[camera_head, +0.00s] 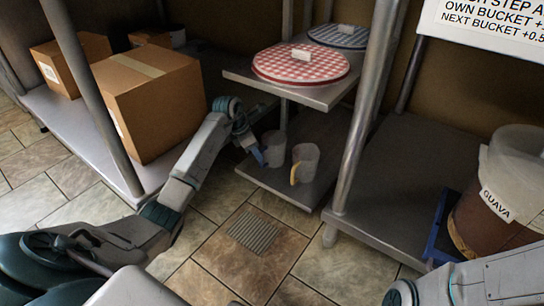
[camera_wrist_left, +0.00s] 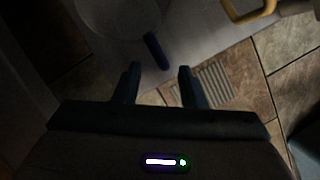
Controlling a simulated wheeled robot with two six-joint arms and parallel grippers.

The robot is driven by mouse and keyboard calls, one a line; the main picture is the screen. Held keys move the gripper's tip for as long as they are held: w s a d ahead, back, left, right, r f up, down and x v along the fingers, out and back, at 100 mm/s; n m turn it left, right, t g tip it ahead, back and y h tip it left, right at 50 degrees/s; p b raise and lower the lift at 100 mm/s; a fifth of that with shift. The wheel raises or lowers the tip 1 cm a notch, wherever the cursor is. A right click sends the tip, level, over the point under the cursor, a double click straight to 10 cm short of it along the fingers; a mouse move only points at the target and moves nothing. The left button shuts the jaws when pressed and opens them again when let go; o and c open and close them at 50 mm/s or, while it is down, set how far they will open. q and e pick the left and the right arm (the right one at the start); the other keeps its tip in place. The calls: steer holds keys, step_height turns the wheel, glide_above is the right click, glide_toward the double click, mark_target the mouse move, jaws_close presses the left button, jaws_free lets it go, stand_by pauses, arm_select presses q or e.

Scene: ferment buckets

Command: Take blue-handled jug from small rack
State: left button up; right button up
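The blue-handled jug (camera_head: 274,150) is a grey cup standing on the lower shelf of the small rack (camera_head: 296,196). Its dark blue handle points toward my left gripper (camera_head: 258,153). In the left wrist view my left gripper (camera_wrist_left: 160,72) is open and empty. The blue handle (camera_wrist_left: 156,50) lies just ahead of the fingertips, roughly between their lines and nearer the left finger. The jug's round body (camera_wrist_left: 118,14) is beyond it at the top. In the head view, contact between fingers and handle cannot be told. My right gripper is out of view.
A yellow-handled jug (camera_head: 309,160) stands close to the right on the same shelf. Lids (camera_head: 301,65) lie on the shelf above. A metal post (camera_head: 362,115) rises at right, cardboard boxes (camera_head: 150,95) at left. A guava bucket (camera_head: 475,215) stands far right.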

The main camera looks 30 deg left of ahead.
mark_target(261, 166)
arm_select(q)
steer(key=b+x, duration=0.3)
steer(key=shift+s+d+f, duration=0.15)
steer(key=shift+f, duration=0.25)
steer(key=shift+d+f+b, duration=0.15)
steer(key=shift+f+b, duration=0.2)
steer(key=shift+f, duration=0.1)
steer(key=shift+r, duration=0.1)
jaws_close()
